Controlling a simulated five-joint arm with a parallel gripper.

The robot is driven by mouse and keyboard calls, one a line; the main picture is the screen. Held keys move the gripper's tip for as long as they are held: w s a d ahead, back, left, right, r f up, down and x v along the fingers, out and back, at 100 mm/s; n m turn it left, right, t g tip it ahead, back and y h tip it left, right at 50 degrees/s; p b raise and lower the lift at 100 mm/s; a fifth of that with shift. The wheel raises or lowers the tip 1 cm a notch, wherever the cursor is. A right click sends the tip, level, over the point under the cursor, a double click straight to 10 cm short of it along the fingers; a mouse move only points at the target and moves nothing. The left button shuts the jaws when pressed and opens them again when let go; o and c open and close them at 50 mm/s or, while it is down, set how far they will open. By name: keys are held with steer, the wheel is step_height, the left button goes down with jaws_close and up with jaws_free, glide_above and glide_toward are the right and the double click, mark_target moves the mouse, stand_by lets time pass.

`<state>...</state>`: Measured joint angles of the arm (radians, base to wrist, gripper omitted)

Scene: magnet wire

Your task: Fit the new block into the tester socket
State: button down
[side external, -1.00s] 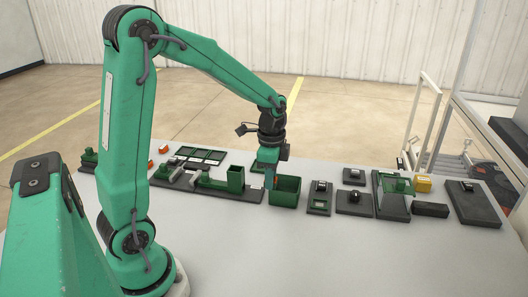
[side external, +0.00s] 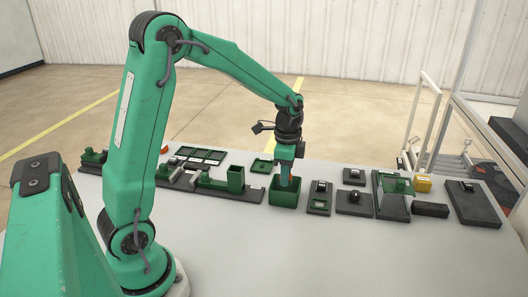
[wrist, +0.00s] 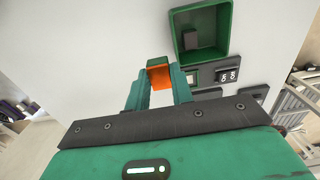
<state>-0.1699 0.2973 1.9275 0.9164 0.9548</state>
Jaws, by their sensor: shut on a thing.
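My gripper (wrist: 159,77) is shut on an orange block with a dark green end (wrist: 160,71), seen between the fingertips in the wrist view. In the side view my gripper (side external: 286,180) points down at the open green bin (side external: 285,199); the held block cannot be made out there. The bin also shows in the wrist view (wrist: 226,35), up and right of the held block, with a dark block (wrist: 192,37) inside.
Dark fixtures (side external: 354,203) and a stand with a green top (side external: 393,203) line the table to the right. A yellow box (side external: 424,185) and a black block (side external: 430,210) are there too. A long green-and-black fixture (side external: 235,180) lies left. The table's front is clear.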

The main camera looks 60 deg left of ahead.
steer(key=w+d+f, duration=0.2)
steer(key=w+d, duration=0.1)
steer(key=w, duration=0.7)
steer(key=shift+w+d+f, duration=0.2)
steer(key=shift+w+f, duration=0.15)
steer(key=shift+f, duration=0.25)
glide_above(319, 205)
steer(key=shift+w+f, duration=0.1)
steer(key=shift+f, duration=2.65)
steer(key=shift+f, duration=0.8)
steer(key=c, duration=1.1)
jaws_free()
steer(key=shift+c, duration=0.2)
steer(key=shift+r, duration=0.1)
steer(key=shift+r, duration=2.4)
